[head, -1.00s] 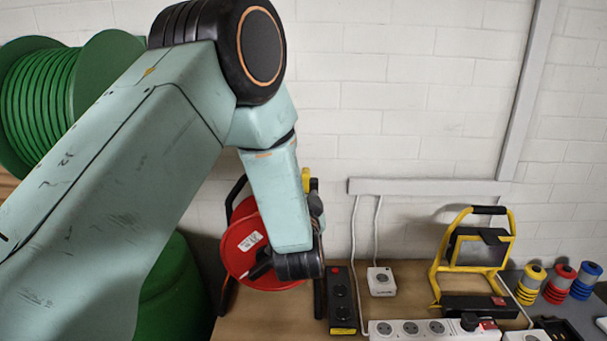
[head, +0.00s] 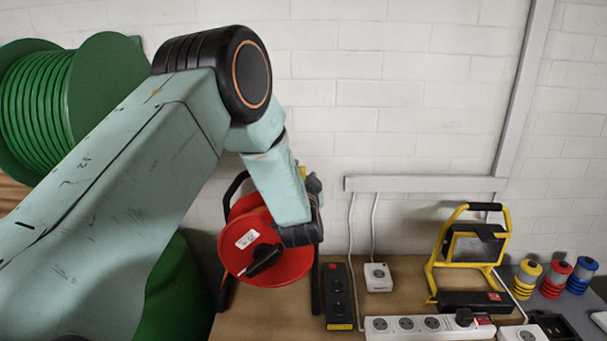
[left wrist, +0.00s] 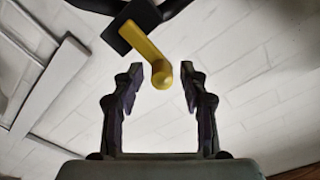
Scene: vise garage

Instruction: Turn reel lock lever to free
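The red cable reel (head: 288,262) stands on the bench in a black frame, with a white label and a black handle on its face. In the head view only a bit of yellow shows behind my wrist. My left gripper (left wrist: 161,76) is open. Its two dark fingers stand on either side of the lever's knob, with gaps visible on both sides. In the head view my left arm covers part of the reel's upper right. My right gripper is not in view.
A black socket strip (head: 338,296), a white socket box (head: 378,277) and a white power strip (head: 430,327) lie right of the reel. A yellow work lamp (head: 470,255) stands further right. Green cable drums (head: 100,90) are at left, a white brick wall behind.

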